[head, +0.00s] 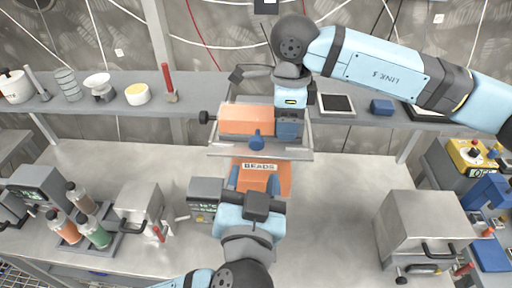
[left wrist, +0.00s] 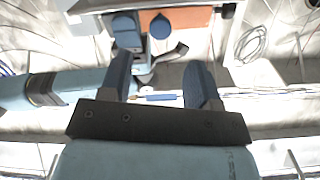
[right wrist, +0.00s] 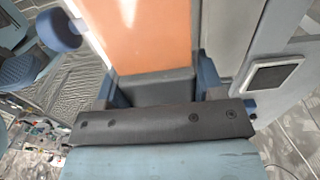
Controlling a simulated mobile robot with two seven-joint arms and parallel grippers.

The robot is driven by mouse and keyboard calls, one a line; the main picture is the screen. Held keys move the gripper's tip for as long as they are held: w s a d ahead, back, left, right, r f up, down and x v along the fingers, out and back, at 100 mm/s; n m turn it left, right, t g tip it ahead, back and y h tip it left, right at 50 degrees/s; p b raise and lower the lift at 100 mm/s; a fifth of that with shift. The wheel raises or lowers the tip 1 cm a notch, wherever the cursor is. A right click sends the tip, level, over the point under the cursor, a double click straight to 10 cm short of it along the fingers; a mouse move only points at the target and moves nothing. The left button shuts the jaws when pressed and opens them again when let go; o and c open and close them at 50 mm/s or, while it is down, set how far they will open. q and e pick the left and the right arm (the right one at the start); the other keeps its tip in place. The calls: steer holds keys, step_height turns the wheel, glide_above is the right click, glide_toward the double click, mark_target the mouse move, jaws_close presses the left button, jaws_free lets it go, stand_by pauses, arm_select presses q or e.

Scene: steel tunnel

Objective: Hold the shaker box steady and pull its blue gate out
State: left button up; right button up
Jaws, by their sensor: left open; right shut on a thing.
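The shaker box (head: 245,120) is orange with a grey end and sits on a raised frame above the bench. Its blue gate (head: 257,141) shows as a round knob on the near side; the knob also shows in the left wrist view (left wrist: 160,27) and the right wrist view (right wrist: 58,30). My right gripper (head: 290,126) is shut on the box's grey end block (right wrist: 155,88), at the right. My left gripper (head: 257,182) is open and empty, below and nearer than the gate. In the left wrist view its fingers (left wrist: 160,72) stand apart, clear of the knob.
An orange bin labelled BEADS (head: 262,168) lies below the box, partly behind my left gripper. A grey scale-like unit (head: 203,197) stands left of it. A grey machine (head: 425,225) stands at the right. The bench between is clear. A shelf (head: 110,112) runs behind.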

mark_target(256, 146)
arm_select(q)
steer(key=w, duration=0.7)
steer(key=shift+w, duration=0.3)
